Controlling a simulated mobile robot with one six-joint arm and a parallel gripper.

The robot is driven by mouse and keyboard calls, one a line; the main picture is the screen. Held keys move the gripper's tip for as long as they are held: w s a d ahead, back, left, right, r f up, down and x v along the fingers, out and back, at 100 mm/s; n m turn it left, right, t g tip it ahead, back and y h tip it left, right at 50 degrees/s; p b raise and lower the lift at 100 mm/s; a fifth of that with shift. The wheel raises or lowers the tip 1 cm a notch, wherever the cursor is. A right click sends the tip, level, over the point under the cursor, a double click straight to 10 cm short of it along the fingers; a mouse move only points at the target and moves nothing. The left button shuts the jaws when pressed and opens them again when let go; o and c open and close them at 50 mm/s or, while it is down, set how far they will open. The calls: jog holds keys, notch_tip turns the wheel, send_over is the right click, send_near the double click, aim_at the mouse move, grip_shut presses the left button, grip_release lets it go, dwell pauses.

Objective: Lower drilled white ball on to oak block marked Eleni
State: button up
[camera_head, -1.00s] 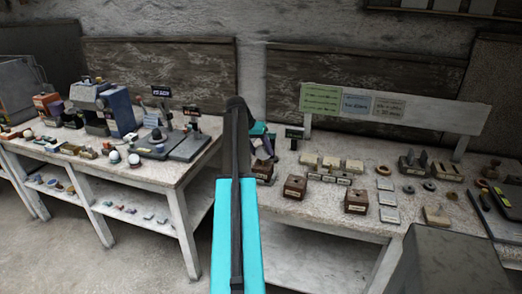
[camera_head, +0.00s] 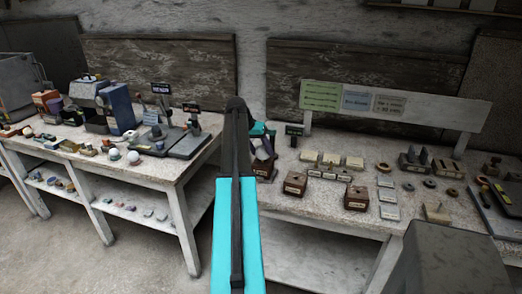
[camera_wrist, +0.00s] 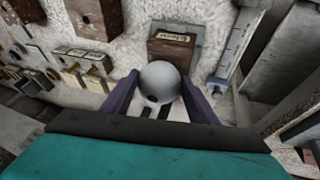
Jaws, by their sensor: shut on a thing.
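The drilled white ball (camera_wrist: 160,77) is in the middle of the wrist view, with a small dark hole on its lower side. My gripper (camera_wrist: 160,84) is shut on it, with one purple finger at each side. A brown wooden block (camera_wrist: 172,50) with a pale label shows just beyond the ball; the label is too small to read surely. The ball overlaps the block's near edge in the picture, and I cannot tell if they touch. In the head view, my gripper (camera_head: 265,142) is mostly behind my arm, above a dark block (camera_head: 265,169); the ball is hidden there.
Other labelled brown blocks (camera_head: 295,183) stand on the right bench (camera_head: 325,208). Pale blocks, rings and plates lie around them. A grey ruler-like strip (camera_wrist: 238,45) lies right of the block in the wrist view. The left table (camera_head: 95,165) is crowded with tools and balls.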

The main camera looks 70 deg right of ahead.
jog(key=shift+f, duration=0.7)
jog(key=o, duration=1.3)
jog(key=shift+c, duration=0.2)
jog(key=shift+r, duration=0.2)
jog(key=shift+r+p, duration=0.85)
jog(key=shift+r, duration=0.95)
